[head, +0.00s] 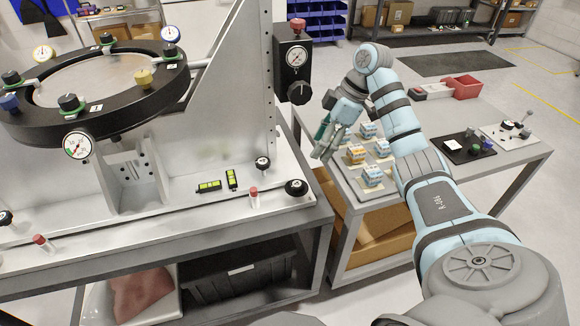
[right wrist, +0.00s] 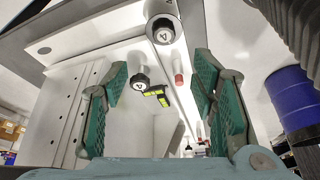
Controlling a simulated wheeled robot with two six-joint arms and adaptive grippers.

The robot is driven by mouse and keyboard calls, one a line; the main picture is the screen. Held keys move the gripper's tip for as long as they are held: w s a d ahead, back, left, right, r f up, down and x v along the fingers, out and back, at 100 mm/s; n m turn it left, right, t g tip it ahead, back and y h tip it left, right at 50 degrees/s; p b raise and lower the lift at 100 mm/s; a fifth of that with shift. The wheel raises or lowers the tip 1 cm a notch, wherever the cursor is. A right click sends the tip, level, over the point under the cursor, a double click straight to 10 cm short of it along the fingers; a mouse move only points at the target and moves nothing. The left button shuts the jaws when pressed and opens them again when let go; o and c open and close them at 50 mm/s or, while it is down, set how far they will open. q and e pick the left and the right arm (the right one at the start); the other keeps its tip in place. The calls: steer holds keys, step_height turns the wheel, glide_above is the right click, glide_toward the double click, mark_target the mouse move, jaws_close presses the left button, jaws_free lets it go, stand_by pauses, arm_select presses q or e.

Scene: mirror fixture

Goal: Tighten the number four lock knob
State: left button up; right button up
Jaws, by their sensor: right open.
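Two black knobs with white marked caps stand at the right end of the white fixture base: one near the corner (head: 296,187) and one farther back (head: 263,163). In the right wrist view, a nearer knob (right wrist: 163,30) and a farther knob (right wrist: 138,83) show; both caps carry a mark that looks like a 4, upside-down or tilted. My right gripper (head: 324,140) is open and empty in the air right of the fixture, apart from both knobs. Its green-padded fingers (right wrist: 160,75) spread to either side of the farther knob's image. My left gripper is out of view.
A red-topped peg (head: 253,192) and yellow levels (head: 208,186) sit near the knobs. A gauge box with a black knob (head: 298,92) stands above them. A round mirror ring (head: 150,100) is at left. A side table (head: 520,160) holds small boxes (head: 372,177).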

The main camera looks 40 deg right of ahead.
steer(key=b, duration=0.2)
glide_above(298, 184)
steer(key=s+d, duration=0.2)
step_height(298, 184, down, 7)
steer(key=x, duration=0.5)
steer(key=shift+w+f, duration=0.35)
steer(key=shift+w, duration=0.05)
steer(key=shift+f, duration=0.25)
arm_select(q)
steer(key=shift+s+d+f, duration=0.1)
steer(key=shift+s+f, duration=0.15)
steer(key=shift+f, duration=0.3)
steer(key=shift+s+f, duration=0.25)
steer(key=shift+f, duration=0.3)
arm_select(e)
steer(key=shift+s, duration=0.1)
steer(key=shift+r, duration=0.1)
steer(key=shift+c, duration=0.3)
